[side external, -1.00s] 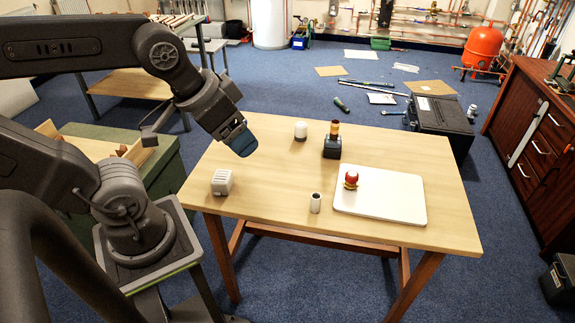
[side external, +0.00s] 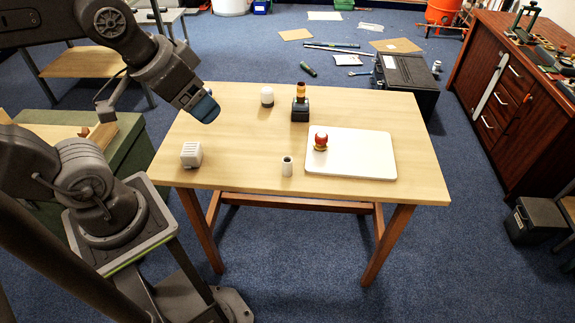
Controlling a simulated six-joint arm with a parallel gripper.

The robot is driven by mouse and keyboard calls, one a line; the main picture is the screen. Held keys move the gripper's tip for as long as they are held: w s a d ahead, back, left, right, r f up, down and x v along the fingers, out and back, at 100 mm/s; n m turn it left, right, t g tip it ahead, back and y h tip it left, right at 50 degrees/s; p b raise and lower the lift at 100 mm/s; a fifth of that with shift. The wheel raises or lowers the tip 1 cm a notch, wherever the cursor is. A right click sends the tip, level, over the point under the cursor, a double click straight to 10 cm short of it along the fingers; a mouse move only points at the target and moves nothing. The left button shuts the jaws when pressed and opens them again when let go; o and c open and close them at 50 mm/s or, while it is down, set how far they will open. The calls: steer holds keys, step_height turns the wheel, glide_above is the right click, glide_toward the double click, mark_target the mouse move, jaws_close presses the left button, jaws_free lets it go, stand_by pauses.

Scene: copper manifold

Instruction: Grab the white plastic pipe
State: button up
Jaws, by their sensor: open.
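The white plastic pipe (side external: 287,167) is a short white tube with a dark open top. It stands upright near the front edge of the wooden table (side external: 235,160), left of a white board. My gripper (side external: 207,110), with blue at its end, is above the left back part of the table, up and to the left of the pipe and apart from it. It is open, and nothing shows in it. The gap between its fingers is hard to make out from this side.
A white ribbed block (side external: 191,155) stands at the table's left front. A white-and-dark cylinder (side external: 267,97) and a dark box with an orange-topped piece (side external: 300,105) stand at the back. Mid-table is clear.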

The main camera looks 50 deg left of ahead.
steer(key=shift+c, duration=1)
steer(key=n+g, duration=0.5)
steer(key=n, duration=0.8)
glide_above(287, 162)
step_height(287, 162, down, 19)
steer(key=shift+g, duration=0.3)
steer(key=f, duration=0.8)
steer(key=shift+w+a+f, duration=0.2)
steer(key=shift+a+f, duration=0.05)
steer(key=shift+f, duration=0.05)
steer(key=shift+s+d+f, duration=0.1)
steer(key=shift+f, duration=1.35)
steer(key=shift+d+f, duration=0.1)
steer(key=shift+f, duration=1.35)
